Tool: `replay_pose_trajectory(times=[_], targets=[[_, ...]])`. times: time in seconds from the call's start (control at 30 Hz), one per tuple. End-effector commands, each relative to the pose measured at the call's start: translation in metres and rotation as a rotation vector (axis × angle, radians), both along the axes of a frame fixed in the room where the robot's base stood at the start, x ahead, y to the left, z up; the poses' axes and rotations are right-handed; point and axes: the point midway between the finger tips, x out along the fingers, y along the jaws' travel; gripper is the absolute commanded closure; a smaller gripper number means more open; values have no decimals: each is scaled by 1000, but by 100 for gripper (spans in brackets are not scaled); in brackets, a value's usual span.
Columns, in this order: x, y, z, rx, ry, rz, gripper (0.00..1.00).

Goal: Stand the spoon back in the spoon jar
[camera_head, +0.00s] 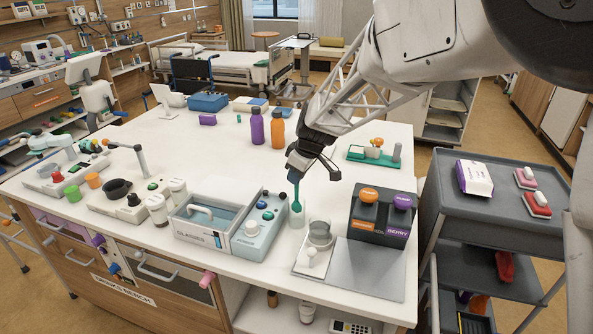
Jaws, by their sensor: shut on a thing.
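My gripper (297,174) is shut on a teal spoon (296,196), which hangs upright below it with its wider end downward. A clear jar (297,222) stands on the white table directly below the spoon in the picture. The spoon's lower end overlaps the jar's upper part. I cannot tell whether it is inside the jar or in front of or behind it. My gripper is above the jar's rim.
A glass (320,234) on a pale stand is right of the jar. The dispenser with orange and purple knobs (382,215) stands further right. A glasses washer (228,222) is close on the left. Purple (257,126) and orange (278,128) bottles stand behind.

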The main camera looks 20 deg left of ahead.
Motion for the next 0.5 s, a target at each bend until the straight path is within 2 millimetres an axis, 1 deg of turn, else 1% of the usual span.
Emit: replay_pose_trajectory(times=[0.2,0.5], targets=[[0,0,-5,0,-1,0,100],[0,0,-5,0,-1,1,100]])
